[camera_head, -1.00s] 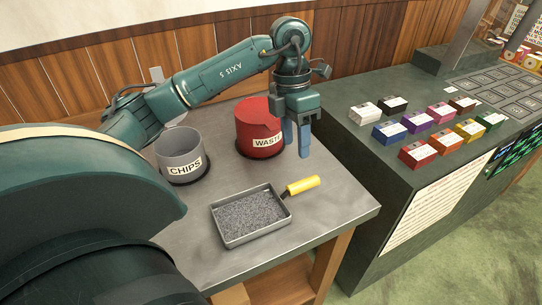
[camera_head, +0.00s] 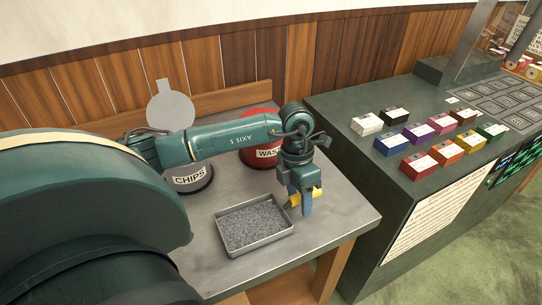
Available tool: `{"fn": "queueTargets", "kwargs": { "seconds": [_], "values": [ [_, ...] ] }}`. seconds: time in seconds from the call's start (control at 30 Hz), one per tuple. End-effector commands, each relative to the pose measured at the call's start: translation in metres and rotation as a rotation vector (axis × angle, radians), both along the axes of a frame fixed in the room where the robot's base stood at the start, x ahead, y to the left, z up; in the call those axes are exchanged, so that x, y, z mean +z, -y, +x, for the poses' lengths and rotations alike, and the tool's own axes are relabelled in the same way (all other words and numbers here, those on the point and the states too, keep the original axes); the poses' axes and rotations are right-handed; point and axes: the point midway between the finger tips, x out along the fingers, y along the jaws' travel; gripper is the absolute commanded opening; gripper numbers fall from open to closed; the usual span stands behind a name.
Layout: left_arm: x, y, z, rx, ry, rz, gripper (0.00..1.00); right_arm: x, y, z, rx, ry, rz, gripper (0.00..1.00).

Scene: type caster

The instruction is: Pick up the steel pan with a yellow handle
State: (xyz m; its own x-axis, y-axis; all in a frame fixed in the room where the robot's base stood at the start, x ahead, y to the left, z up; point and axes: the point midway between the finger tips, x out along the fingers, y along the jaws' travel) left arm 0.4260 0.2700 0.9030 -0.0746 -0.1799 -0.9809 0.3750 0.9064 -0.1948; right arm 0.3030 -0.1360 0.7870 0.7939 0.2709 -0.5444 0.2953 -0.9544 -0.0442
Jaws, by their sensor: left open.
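The steel pan (camera_head: 236,246) is a shallow square tray filled with grey chips, lying on the metal table. Its yellow handle (camera_head: 318,192) points right and is partly hidden by my left gripper. My left gripper (camera_head: 304,208) is open with its blue fingers pointing down at the handle, one finger in front of it. I cannot tell whether the fingers touch the handle. My right gripper is not in view.
A grey CHIPS bin (camera_head: 194,180) and a red WASTE bin (camera_head: 262,157) stand behind the pan, partly hidden by my left arm. A dark counter (camera_head: 375,185) with several coloured boxes stands to the right. The front of the metal table (camera_head: 215,275) is clear.

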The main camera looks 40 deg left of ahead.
Motion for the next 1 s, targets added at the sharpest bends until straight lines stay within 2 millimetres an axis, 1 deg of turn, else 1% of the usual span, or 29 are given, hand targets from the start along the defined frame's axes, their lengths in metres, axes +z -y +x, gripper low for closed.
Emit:
{"fn": "queueTargets", "kwargs": {
  "seconds": [0.1,0.27,0.83,1.0],
  "values": [
    [-0.0044,0.001,-0.0005,0.0,0.0,-0.001,0.48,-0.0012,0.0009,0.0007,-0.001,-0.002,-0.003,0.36],
    [-0.0042,0.0008,-0.0003,0.0,0.001,0.0,0.48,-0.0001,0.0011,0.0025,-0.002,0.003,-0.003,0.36],
    [-0.0036,0.0005,-0.0003,0.0,0.001,0.0,0.01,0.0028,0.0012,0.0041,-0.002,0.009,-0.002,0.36],
    [-0.003,0.0005,-0.0001,0.0,0.001,0.0,0.0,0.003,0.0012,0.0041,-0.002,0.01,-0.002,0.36]
  ]
}}
